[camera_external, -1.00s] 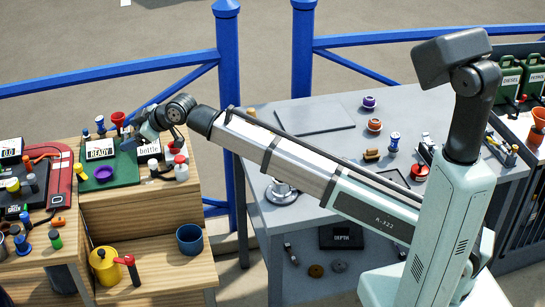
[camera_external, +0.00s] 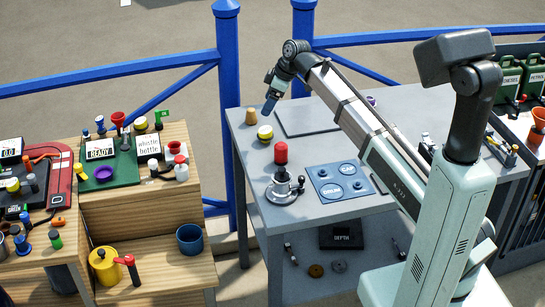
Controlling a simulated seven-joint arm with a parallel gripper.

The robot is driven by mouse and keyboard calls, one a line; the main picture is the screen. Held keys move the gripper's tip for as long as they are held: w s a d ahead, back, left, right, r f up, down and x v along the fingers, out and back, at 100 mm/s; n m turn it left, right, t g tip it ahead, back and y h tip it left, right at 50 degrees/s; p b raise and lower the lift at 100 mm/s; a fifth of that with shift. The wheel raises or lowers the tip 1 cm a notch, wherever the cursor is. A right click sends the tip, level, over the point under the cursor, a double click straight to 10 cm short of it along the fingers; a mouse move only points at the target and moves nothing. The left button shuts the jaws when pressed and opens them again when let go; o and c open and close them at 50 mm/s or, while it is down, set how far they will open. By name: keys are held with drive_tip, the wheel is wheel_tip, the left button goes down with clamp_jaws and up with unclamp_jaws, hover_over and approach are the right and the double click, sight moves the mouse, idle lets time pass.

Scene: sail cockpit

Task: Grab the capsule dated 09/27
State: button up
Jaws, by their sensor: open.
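No date 09/27 is readable on anything in this view, so I cannot tell which thing is the dated capsule. My gripper (camera_external: 270,104) points down over the far left part of the table, between the tan cylinder and a flat grey plate (camera_external: 310,118). It is open; its fingertips are small and the gap is hard to see.
A metal stand (camera_external: 284,188) and a blue panel with round labels (camera_external: 340,182) are at the table's front. A wooden bench (camera_external: 140,215) to the left holds a green mat (camera_external: 124,172), signs and small bottles. Blue railing (camera_external: 228,60) runs behind.

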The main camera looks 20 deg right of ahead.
sight(268, 130)
drive_tip(key=shift+g, duration=0.3)
drive_tip(key=f, duration=0.5)
drive_tip(key=w+f, duration=0.1)
drive_tip(key=f, duration=0.2)
drive_tip(key=shift+a, duration=0.15)
drive_tip(key=shift+w+a+f, duration=0.15)
drive_tip(key=shift+a+f, duration=0.05)
drive_tip(key=shift+f, duration=1.15)
drive_tip(key=shift+w+a+f, duration=0.15)
drive_tip(key=shift+f, duration=1.2)
drive_tip(key=c, duration=1)
